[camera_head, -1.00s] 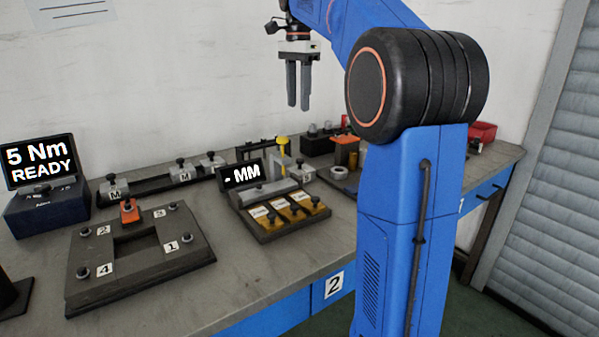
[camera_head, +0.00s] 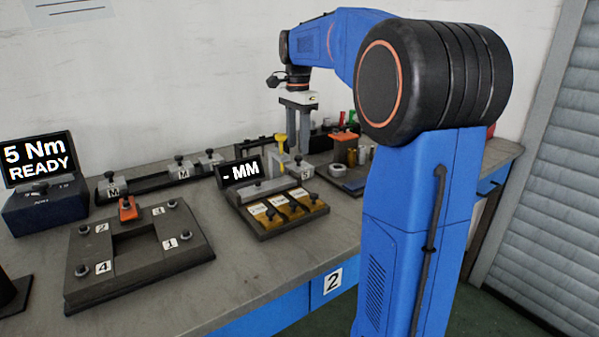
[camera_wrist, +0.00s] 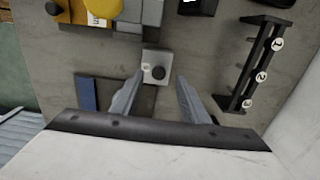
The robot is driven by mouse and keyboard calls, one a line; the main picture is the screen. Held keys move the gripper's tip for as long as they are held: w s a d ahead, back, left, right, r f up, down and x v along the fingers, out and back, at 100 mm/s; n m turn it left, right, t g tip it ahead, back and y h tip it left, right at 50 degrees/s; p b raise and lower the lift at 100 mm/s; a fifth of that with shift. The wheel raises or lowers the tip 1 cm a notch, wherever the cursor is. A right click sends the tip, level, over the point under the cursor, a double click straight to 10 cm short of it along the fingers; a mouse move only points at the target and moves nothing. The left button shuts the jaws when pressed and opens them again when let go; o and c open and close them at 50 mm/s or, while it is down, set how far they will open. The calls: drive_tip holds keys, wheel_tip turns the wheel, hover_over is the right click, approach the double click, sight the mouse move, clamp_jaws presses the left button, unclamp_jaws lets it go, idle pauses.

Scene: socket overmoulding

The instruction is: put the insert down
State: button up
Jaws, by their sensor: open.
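A small grey block with a black knob, marked S (camera_head: 303,172), appears to be the insert. It stands upright on the bench beside the display fixture and shows in the wrist view (camera_wrist: 155,59) just past my fingertips. My gripper (camera_head: 298,148) is open and empty, pointing down above the block. In the wrist view its two fingers (camera_wrist: 159,83) are spread apart, with the block ahead of the gap between them. I cannot tell the exact height between fingertips and block.
The "- MM" display fixture (camera_head: 244,173) has several ochre blocks in front. A black rack marked 1, 2, 3 (camera_wrist: 262,66) stands at right in the wrist view. A rail with M blocks (camera_head: 146,186) and a dark framed plate (camera_head: 95,285) lie left. The front bench strip is clear.

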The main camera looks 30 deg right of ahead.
sight(298, 156)
drive_tip(key=shift+s+f, duration=0.1)
drive_tip(key=shift+f, duration=1.8)
drive_tip(key=shift+c, duration=0.6)
clamp_jaws()
drive_tip(key=shift+r, duration=0.1)
